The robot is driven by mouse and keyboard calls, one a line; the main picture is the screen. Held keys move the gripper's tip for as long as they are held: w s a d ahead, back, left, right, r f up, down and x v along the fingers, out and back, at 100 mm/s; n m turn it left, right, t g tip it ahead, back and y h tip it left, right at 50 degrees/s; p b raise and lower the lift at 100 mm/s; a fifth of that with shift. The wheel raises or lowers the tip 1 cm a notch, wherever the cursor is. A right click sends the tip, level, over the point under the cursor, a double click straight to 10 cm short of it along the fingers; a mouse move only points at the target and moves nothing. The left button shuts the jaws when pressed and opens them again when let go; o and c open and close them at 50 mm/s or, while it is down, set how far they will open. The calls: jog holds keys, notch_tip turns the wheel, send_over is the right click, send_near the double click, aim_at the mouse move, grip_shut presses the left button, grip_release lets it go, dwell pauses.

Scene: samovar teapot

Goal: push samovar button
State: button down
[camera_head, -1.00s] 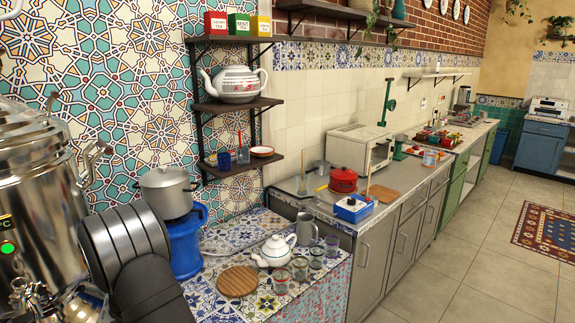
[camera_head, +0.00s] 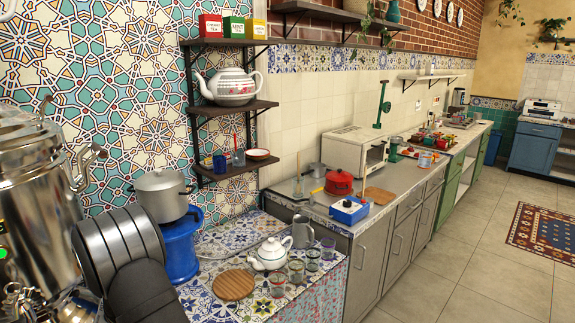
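The samovar (camera_head: 38,190) is a large silver metal urn at the left edge, partly cut off by the picture. Its green button (camera_head: 3,253) shows at the very left edge, only partly in view. A spigot (camera_head: 20,298) sits low on its front. My dark arm link stands in front of the samovar's right side. My gripper itself is not in view, so its fingers and any contact with the button cannot be seen.
A pot (camera_head: 162,194) stands on a blue burner (camera_head: 181,250) behind my arm. A white teapot (camera_head: 269,254), a round wooden board (camera_head: 233,286) and several glasses stand on the tiled counter (camera_head: 226,238). Wall shelves (camera_head: 231,107) hang above.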

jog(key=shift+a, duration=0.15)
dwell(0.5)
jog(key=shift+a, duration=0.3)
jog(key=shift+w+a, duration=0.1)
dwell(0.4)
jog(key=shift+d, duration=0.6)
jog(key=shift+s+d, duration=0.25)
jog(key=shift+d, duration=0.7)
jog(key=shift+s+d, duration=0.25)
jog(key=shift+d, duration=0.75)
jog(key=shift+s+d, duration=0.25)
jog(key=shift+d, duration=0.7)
